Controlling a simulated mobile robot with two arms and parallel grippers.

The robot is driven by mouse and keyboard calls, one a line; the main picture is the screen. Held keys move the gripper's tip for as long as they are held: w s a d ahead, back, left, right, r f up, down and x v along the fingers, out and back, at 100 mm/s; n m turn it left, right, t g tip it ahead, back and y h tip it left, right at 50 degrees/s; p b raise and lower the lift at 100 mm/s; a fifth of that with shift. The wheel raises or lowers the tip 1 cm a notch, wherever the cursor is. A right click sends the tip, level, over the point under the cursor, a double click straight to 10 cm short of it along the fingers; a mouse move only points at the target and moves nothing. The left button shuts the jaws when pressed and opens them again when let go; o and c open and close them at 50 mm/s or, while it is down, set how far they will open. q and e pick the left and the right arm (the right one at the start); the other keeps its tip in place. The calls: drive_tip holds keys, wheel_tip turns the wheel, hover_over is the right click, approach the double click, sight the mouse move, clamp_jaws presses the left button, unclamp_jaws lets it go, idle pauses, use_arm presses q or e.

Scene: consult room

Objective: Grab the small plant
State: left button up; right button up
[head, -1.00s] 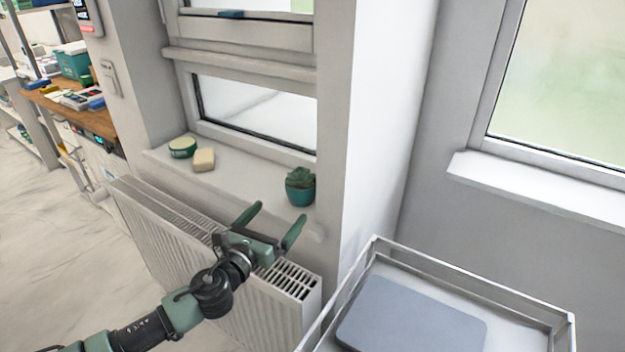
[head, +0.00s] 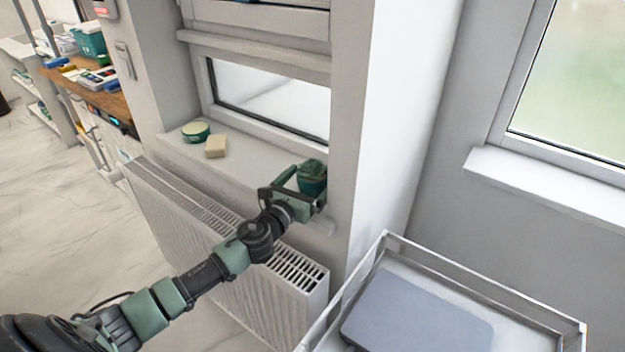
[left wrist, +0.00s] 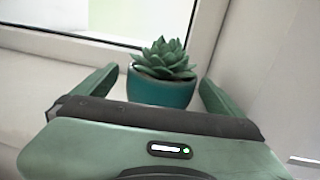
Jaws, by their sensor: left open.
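The small plant (head: 313,172) is a green succulent in a teal pot at the right end of the window sill. It also shows upright in the left wrist view (left wrist: 161,83), straight ahead. My left gripper (head: 303,180) is open, with one finger on each side of the pot. In the left wrist view the fingers (left wrist: 158,88) stand left and right of the pot, with a gap visible on the left side. The pot's lower part is hidden behind the gripper body. My right gripper is not in view.
A green round tin (head: 195,132) and a beige block (head: 216,147) stand farther left on the sill (head: 250,158). A white radiator (head: 225,235) is below. A metal-railed trolley with a grey slab (head: 417,318) stands at right. The wall is close right of the plant.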

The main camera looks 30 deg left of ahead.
use_arm(q)
drive_tip(key=w, duration=0.4)
drive_tip(key=shift+d, duration=0.15)
drive_tip(key=c, duration=1.8)
drive_tip(key=shift+s+r, duration=0.1)
